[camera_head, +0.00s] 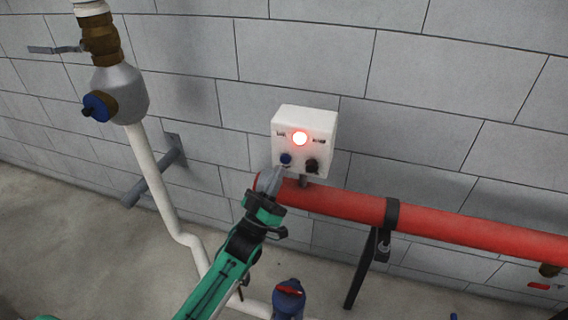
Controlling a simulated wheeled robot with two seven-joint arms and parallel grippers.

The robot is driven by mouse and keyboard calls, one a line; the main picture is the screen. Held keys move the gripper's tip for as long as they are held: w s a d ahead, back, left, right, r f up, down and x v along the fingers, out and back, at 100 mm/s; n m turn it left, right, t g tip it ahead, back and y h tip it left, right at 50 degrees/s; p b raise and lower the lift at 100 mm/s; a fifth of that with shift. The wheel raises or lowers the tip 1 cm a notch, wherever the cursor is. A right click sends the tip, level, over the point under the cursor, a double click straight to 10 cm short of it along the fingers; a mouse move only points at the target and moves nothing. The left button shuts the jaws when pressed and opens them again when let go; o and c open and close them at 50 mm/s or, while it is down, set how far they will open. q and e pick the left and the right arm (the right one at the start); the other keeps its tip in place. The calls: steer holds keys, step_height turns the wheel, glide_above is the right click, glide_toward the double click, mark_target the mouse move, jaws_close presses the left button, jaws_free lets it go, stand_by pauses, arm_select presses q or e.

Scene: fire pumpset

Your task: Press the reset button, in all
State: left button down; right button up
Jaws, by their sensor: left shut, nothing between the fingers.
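A white control box (318,123) is in front of the grey block wall in the head view. A red light (299,138) glows on its front. Below the light are a blue button (285,158) at the left and a black knob (312,165) at the right. I cannot read which one is labelled reset. My left gripper (279,170) is shut and empty, its tip just below the blue button. I cannot tell whether it touches the button. My right gripper is not in view.
A red pipe (440,223) runs right from behind my left gripper, on a dark bracket (366,262). A white pipe (152,185) with a brass and grey valve (118,90) stands at left. A blue valve cap (288,297) is at the bottom. Grey floor (60,240) is clear at left.

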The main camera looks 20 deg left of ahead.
arm_select(q)
steer(key=shift+w, duration=0.6)
steer(key=shift+w, duration=0.15)
stand_by(1.6)
steer(key=shift+w+b, duration=0.3)
steer(key=shift+b, duration=0.1)
steer(key=shift+w, duration=0.45)
stand_by(0.5)
steer(key=shift+s, duration=0.9)
